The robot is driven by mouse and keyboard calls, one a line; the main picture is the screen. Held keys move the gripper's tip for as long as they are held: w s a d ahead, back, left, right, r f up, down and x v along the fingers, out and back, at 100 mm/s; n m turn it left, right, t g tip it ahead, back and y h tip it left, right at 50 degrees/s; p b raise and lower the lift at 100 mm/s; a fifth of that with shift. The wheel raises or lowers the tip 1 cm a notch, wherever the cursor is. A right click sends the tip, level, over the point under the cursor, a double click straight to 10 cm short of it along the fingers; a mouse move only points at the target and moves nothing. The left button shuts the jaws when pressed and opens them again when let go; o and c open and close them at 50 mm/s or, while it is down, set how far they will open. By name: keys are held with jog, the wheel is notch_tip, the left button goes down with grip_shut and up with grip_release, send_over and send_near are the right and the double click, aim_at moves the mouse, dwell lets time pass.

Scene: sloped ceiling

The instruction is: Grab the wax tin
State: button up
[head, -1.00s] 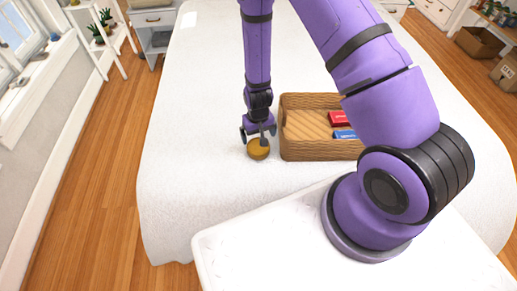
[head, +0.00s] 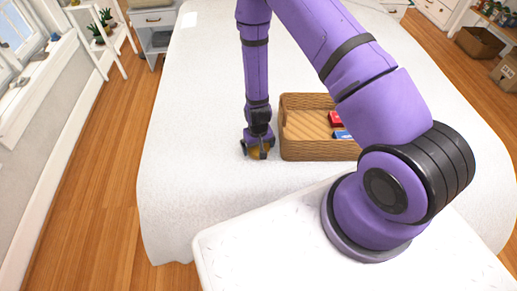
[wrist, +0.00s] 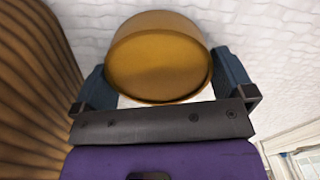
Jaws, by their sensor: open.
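The wax tin is a round amber-brown tin (head: 258,154) on the white bed cover, just left of the wicker basket. My gripper (head: 257,150) is down over it and hides most of it in the head view. In the wrist view the tin (wrist: 158,60) lies between the two open fingers of my gripper (wrist: 170,78), one finger on each side. I cannot tell whether either finger touches the tin.
The wicker basket (head: 310,153) stands close to the right of my gripper and holds a red box (head: 335,118) and a blue box (head: 341,134). Its wall (wrist: 38,80) shows at the left in the wrist view. The bed cover (head: 195,170) to the left is clear.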

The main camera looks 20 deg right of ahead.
jog(key=c, duration=0.7)
jog(key=shift+r, duration=0.1)
jog(key=shift+c, duration=0.2)
